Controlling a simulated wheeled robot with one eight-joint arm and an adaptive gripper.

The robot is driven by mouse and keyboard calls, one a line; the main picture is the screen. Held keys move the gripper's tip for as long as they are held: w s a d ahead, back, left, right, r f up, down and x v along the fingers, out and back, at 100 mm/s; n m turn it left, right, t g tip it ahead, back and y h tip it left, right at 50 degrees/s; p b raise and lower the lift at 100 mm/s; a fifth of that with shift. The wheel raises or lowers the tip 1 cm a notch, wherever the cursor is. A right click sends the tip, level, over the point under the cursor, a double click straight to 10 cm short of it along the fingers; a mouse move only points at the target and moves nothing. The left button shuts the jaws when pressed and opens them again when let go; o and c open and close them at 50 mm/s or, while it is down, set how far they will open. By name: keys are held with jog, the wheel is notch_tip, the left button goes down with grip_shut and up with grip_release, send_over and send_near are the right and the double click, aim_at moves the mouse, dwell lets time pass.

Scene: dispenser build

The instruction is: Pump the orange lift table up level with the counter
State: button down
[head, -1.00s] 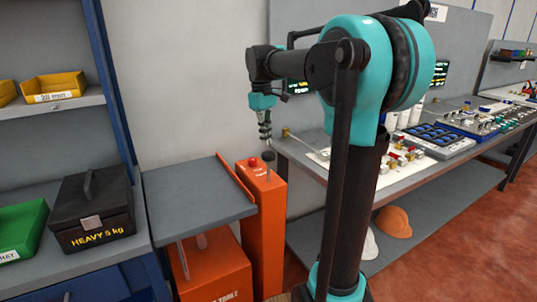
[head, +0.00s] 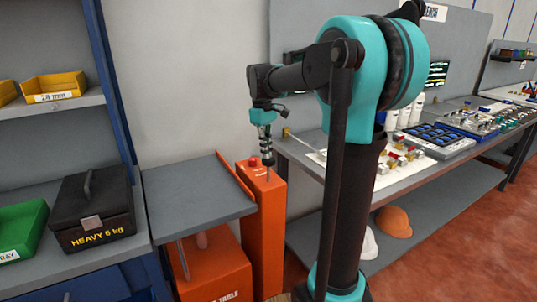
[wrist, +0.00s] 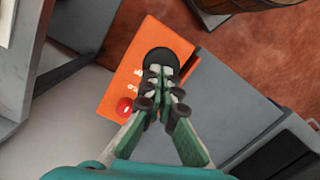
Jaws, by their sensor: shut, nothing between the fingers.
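The orange lift table (head: 215,272) has a flat grey top (head: 195,192). Its orange pillar (head: 265,220) stands at the right, with a red button (head: 253,161) on top. In the wrist view a round black pump knob (wrist: 158,58) shows on the pillar, beside the red button (wrist: 124,105). My gripper (head: 267,160) points down at the knob with its fingers together, empty. The fingertips (wrist: 163,78) overlap the knob and appear to press on it; the contact is partly hidden. The grey top lies close to the left grey counter (head: 85,262); I cannot tell whether they are exactly level.
A black case marked HEAVY (head: 92,208) and a green tray (head: 20,228) sit on the left counter. A workbench (head: 400,182) with parts runs along the right, close to the pillar. An orange helmet (head: 393,221) lies on its lower shelf.

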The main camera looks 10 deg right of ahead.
aim_at(266, 165)
notch_tip(266, 165, down, 6)
jog(key=shift+r, duration=0.1)
dwell(0.4)
jog(key=shift+w+a+r, duration=0.25)
jog(key=shift+w+a, duration=0.25)
jog(key=shift+w, duration=0.1)
jog(key=shift+w+a+r, duration=0.25)
jog(key=shift+w+a, duration=0.25)
jog(key=shift+w, duration=0.1)
notch_tip(266, 165, up, 12)
jog(key=shift+w+a, duration=0.35)
jog(key=shift+w, duration=0.1)
